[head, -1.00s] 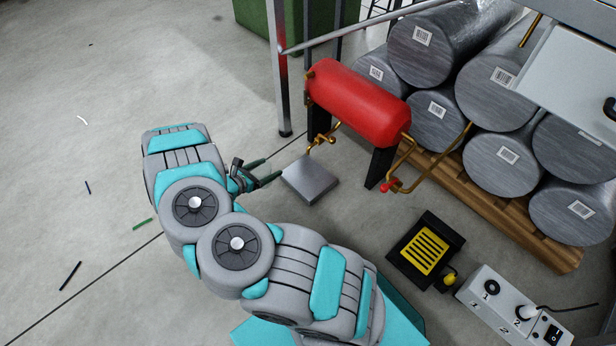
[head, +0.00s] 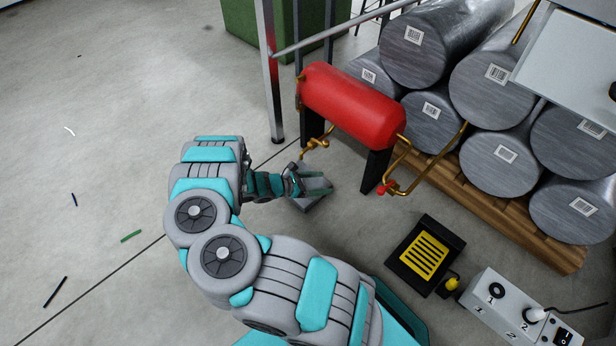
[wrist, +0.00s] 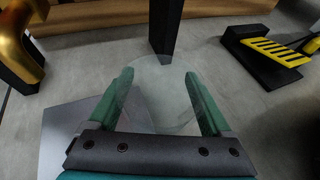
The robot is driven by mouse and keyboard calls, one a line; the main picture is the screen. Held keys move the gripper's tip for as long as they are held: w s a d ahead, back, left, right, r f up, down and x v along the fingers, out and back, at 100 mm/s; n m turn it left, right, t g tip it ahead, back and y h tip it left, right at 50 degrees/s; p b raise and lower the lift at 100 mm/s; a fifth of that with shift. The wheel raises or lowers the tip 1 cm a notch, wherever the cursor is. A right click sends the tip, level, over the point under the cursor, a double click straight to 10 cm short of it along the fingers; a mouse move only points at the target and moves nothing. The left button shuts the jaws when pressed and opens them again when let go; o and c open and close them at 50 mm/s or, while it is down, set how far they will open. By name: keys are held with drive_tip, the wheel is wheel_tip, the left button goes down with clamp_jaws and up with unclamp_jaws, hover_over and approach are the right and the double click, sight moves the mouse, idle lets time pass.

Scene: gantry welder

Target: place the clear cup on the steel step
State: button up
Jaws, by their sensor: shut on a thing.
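The clear cup (wrist: 160,104) is between the two green fingers of my gripper (wrist: 158,80) in the wrist view. My gripper is shut on it, and its see-through wall and round rim show only faintly. In the head view my gripper (head: 318,187) is over the steel step (head: 308,204) and hides much of it; the cup is too faint to make out there. The step also shows in the wrist view as a grey plate (wrist: 62,125) at the lower left, partly behind the gripper. I cannot tell whether the cup touches the step.
A red tank (head: 352,105) on black legs stands just behind the step, with brass pipes (head: 316,148) beside it. A black and yellow pedal (head: 425,255) and a grey control box (head: 515,308) lie to the right. The floor at left is mostly clear.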

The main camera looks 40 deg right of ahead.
drive_tip(key=w+b, duration=0.1)
drive_tip(key=w, duration=0.2)
drive_tip(key=w+d+b, duration=0.1)
drive_tip(key=w, duration=0.2)
drive_tip(key=w+d+f+b, duration=0.1)
drive_tip(key=w, duration=0.1)
drive_tip(key=shift+w+d, duration=0.25)
drive_tip(key=shift+w, duration=0.15)
drive_tip(key=shift+f+b, duration=0.7)
drive_tip(key=shift+f, duration=1)
drive_tip(key=shift+f, duration=0.1)
drive_tip(key=o, duration=1.1)
drive_tip(key=shift+o, duration=0.2)
